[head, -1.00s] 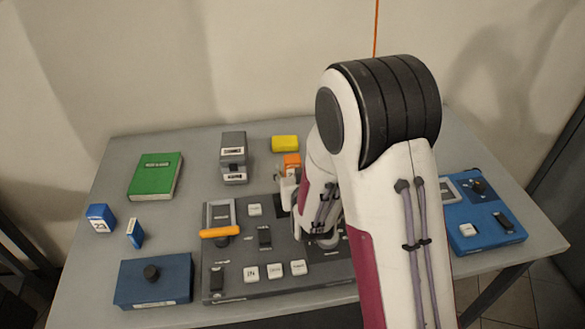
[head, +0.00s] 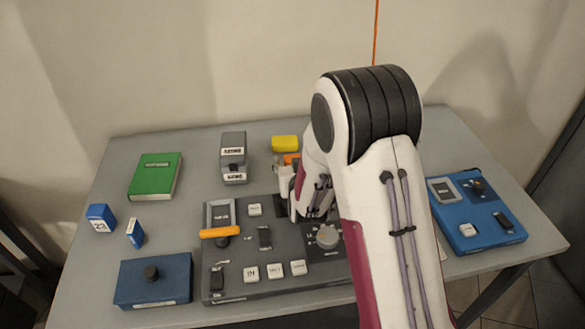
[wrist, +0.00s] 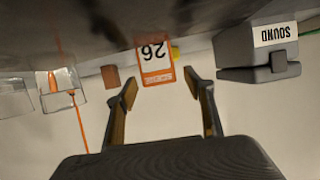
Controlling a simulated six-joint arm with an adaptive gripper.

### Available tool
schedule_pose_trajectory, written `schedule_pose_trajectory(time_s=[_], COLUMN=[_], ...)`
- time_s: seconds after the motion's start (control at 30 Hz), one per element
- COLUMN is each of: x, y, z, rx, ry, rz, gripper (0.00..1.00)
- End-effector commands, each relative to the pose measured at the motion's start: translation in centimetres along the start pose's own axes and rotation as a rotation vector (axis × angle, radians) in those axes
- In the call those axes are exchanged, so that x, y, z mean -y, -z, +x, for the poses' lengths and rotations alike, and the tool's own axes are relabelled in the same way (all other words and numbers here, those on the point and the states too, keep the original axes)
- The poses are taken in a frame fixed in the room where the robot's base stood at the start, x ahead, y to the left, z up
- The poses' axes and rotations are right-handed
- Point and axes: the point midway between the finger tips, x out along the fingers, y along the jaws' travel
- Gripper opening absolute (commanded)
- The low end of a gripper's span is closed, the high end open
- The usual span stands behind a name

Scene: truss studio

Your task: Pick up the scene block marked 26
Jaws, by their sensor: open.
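The scene block marked 26 (wrist: 155,62) is white and orange, and its number is upside down in the wrist view. It lies ahead of and between the two fingers of my gripper (wrist: 160,88), which is open and empty. In the head view, the orange top of the block (head: 291,158) shows behind my gripper (head: 286,182), partly hidden by it.
A grey box marked SOUND (wrist: 268,55) stands right of the block in the wrist view. A yellow block (head: 285,143) lies behind. The grey control panel (head: 240,290) is in front. A green book (head: 155,175) and blue blocks (head: 101,218) are at left.

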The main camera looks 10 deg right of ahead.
Motion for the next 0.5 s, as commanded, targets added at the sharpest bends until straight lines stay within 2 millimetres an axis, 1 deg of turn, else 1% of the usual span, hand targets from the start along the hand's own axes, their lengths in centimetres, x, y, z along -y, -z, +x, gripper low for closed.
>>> schedule_pose_trajectory(time_s=[0.33,0.5], x=[0.01,0.02], y=[0.0,0.0], z=[-0.03,-0.04], rx=[0.0,0.0], ry=[0.0,0.0], rz=[0.0,0.0], gripper=[0.53,0.1])
